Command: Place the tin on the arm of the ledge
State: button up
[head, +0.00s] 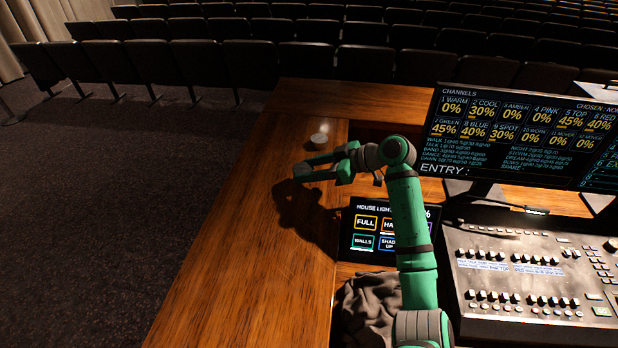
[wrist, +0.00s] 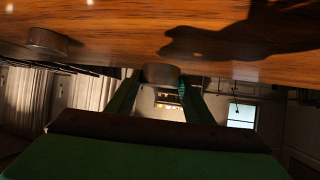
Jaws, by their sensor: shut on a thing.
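My gripper (head: 301,168) is over the left arm of the wooden ledge (head: 215,265), casting a shadow on the wood. In the wrist view its two fingers are shut on a small dark round tin (wrist: 160,73), held between the fingertips close to the wood. In the head view I cannot make out the held tin clearly. A second small round thing (head: 318,139) rests on the ledge just beyond my gripper. It seems to be the dark round thing at upper left in the wrist view (wrist: 48,42).
A house-lights touch panel (head: 388,232) and dark crumpled cloth (head: 370,305) lie right of the ledge's arm. A monitor (head: 520,135) and mixing desk (head: 540,270) stand further right. The near part of the ledge's arm is clear. Its left edge drops to carpet.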

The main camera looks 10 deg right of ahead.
jog(key=shift+w+f, duration=0.15)
jog(key=shift+f, duration=1.55)
jog(key=o, duration=1)
jog(key=shift+f, duration=0.15)
jog(key=shift+o, duration=0.2)
jog(key=shift+a, duration=0.1)
jog(key=shift+s+d+r, duration=0.2)
jog(key=shift+r, duration=0.1)
jog(key=v, duration=1.1)
jog(key=shift+d, duration=0.2)
jog(key=shift+r, duration=0.1)
